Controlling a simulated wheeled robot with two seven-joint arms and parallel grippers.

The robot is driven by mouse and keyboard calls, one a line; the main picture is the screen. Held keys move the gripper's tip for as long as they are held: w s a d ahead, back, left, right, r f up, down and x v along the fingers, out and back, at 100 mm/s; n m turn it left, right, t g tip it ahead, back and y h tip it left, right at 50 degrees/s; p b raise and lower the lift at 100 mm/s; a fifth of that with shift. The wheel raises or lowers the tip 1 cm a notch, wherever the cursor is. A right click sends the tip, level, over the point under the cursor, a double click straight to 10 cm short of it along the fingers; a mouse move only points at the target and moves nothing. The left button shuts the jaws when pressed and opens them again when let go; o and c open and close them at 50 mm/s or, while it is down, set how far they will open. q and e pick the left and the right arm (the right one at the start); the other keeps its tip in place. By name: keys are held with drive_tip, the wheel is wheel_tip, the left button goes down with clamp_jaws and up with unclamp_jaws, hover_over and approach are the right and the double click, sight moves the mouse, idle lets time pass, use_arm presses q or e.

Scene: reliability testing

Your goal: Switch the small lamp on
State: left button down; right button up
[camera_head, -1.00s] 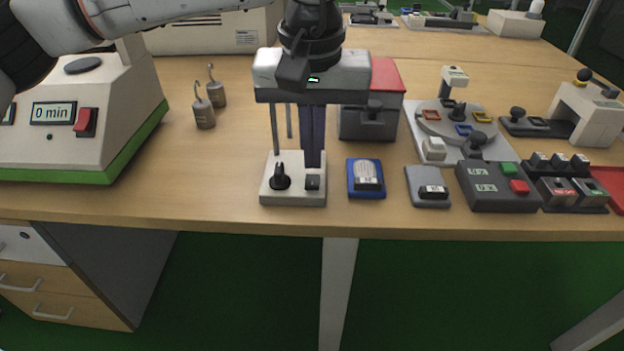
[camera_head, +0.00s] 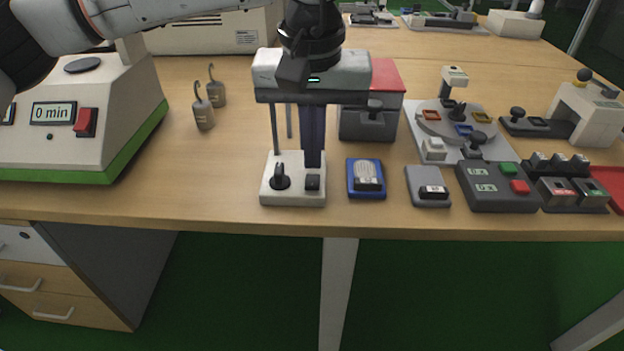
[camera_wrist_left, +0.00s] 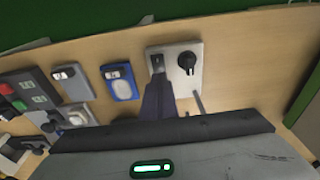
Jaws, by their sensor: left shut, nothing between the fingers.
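A white base (camera_head: 293,197) stands near the table's front edge, with a black knob (camera_head: 280,177) and a small black switch (camera_head: 312,182) on top. Thin grey rods (camera_head: 274,130) rise behind it; their upper ends are hidden by my left gripper, so I cannot tell if a lamp head is there. My left gripper (camera_head: 313,165) points down, shut and empty, its fingertips at or just above the switch. In the left wrist view the fingertips (camera_wrist_left: 158,80) reach the switch (camera_wrist_left: 157,63), beside the knob (camera_wrist_left: 187,61). Contact is unclear. My right gripper is out of view.
A blue device (camera_head: 366,180), a grey device (camera_head: 428,187) and a dark button box (camera_head: 497,188) stand to the right. A red-lidded grey box (camera_head: 370,122) is behind the gripper. Two hooked weights (camera_head: 204,114) stand left, beside a large timer machine (camera_head: 75,135).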

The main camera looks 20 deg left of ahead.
sight(313, 177)
use_arm(q)
drive_tip(key=shift+f+b, duration=0.6)
drive_tip(key=shift+f, duration=0.35)
idle(0.6)
wheel_tip(313, 177, up, 7)
drive_tip(key=p, duration=0.6)
idle(0.6)
